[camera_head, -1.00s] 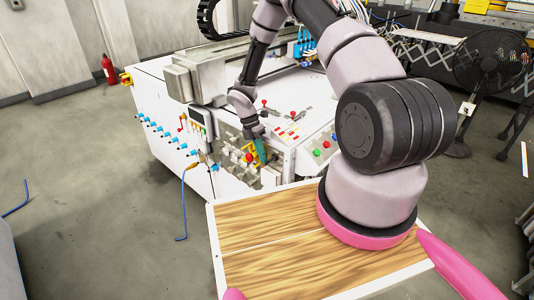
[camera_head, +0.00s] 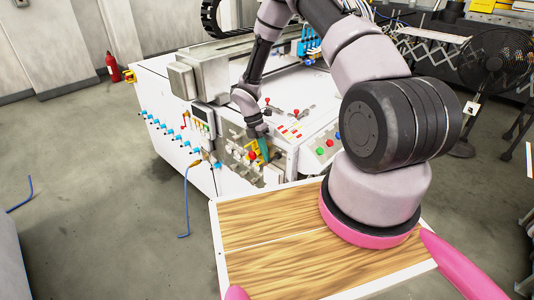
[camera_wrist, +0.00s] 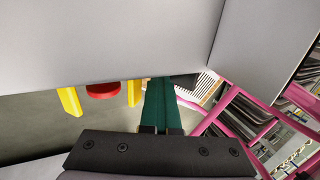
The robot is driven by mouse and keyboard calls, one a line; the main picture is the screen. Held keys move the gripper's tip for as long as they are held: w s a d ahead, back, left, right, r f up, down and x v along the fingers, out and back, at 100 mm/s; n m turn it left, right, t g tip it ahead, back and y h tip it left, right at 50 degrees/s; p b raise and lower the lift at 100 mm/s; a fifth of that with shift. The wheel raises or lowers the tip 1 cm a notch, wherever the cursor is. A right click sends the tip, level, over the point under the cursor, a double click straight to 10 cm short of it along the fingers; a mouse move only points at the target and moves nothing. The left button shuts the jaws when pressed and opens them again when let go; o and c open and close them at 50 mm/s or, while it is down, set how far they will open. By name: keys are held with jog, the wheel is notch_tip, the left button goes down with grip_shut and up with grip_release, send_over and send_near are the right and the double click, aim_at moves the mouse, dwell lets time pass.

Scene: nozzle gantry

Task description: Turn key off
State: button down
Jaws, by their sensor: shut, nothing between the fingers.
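My gripper (camera_head: 264,149) has teal fingers and is at the front control panel (camera_head: 234,150) of the white machine. The fingers point down and are just right of a red button (camera_head: 252,156) with yellow beside it. In the wrist view the fingers (camera_wrist: 160,102) are shut together with nothing between them. A red round knob (camera_wrist: 103,90) stands between two yellow guards, to the left of the fingers. I cannot make out the key in either view; it may be hidden by the arm or too small to see. Contact between fingertips and panel cannot be told.
Several blue fittings (camera_head: 165,130) stick out of the machine's left side. A yellow tool on a blue hose (camera_head: 187,205) hangs below them. Red and green buttons (camera_head: 320,151) are on a sloped panel to the right. A fan (camera_head: 490,62) stands far right.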

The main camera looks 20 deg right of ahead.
jog(key=shift+s+d, duration=0.5)
jog(key=shift+s, duration=0.1)
jog(key=shift+r, duration=0.15)
jog(key=v, duration=1.1)
jog(key=shift+w+a+f, duration=0.2)
jog(key=shift+w+a, duration=0.2)
